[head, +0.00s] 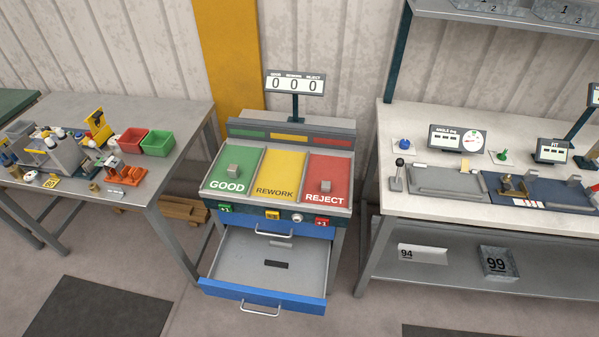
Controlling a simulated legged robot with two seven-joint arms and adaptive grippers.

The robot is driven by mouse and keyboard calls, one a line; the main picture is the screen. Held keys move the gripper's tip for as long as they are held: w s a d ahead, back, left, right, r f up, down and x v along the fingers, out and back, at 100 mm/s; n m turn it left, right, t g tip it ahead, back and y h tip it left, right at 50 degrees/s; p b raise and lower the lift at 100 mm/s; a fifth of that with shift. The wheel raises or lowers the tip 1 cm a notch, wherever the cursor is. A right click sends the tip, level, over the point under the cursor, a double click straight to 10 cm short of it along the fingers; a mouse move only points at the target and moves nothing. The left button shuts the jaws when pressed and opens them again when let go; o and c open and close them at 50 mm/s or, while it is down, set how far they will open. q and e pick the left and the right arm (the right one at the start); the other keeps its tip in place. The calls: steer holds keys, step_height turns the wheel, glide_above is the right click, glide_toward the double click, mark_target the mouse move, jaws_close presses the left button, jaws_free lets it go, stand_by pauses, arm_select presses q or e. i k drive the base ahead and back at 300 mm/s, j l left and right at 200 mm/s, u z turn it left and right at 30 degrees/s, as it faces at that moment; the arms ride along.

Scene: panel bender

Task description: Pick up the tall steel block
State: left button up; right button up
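Neither of my grippers shows in the head view.
Below the panels a blue-fronted drawer (262,292) hangs open, with a dark flat piece (276,265) inside. A cluttered grey table (185,112) stands left; a white bench (430,204) with gauges and fixtures stands right. The yellow REWORK panel (279,175) is bare.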

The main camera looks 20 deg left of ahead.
mark_target(233, 171)
steer(key=k+l+u, duration=0.1)
steer(key=u, duration=0.35)
steer(key=k+l+u, duration=0.15)
steer(key=u, duration=0.3)
steer(key=k+l+u, duration=0.15)
steer(key=u, duration=0.35)
